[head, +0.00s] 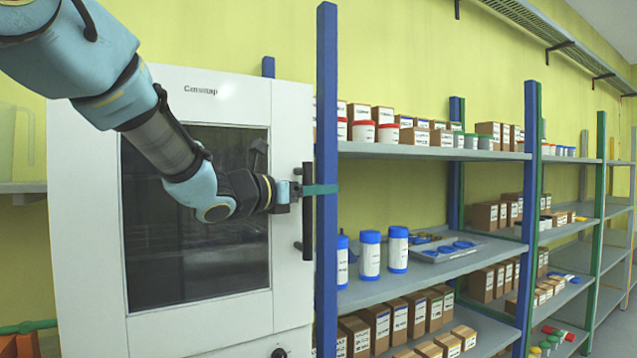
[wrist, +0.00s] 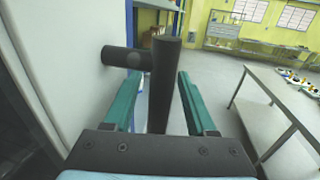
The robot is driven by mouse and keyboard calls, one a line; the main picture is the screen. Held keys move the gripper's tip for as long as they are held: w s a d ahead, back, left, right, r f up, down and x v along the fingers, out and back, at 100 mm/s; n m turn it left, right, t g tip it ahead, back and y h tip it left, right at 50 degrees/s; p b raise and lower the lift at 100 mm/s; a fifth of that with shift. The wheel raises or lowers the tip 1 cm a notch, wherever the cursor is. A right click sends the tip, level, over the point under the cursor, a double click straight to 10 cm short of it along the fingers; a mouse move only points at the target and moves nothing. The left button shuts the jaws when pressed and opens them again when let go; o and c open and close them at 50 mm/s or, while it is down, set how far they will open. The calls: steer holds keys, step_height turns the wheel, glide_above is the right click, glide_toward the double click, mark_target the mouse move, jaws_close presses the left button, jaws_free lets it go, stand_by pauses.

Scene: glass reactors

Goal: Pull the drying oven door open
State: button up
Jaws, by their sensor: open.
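The drying oven (head: 210,92) is a white cabinet at the left of the head view, and its door with a dark window (head: 195,240) looks shut. A black vertical bar handle (head: 307,235) stands off the door's right edge. My gripper (head: 322,189) reaches across the door to the upper part of this handle. In the wrist view, the handle (wrist: 163,85) stands between the two teal fingers of my gripper (wrist: 159,88). The fingers are apart, with a visible gap on the right side of the bar. Contact on the left side is hard to tell.
A blue shelf post (head: 327,290) stands just right of the handle. Shelves (head: 430,268) with boxes and blue-lidded jars (head: 370,255) continue to the right. The wrist view shows open floor (wrist: 225,85) and a grey table (wrist: 285,100) at the right.

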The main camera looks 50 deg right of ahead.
steer(key=shift+d, duration=0.15)
steer(key=shift+c, duration=0.3)
jaws_close()
stand_by(1.1)
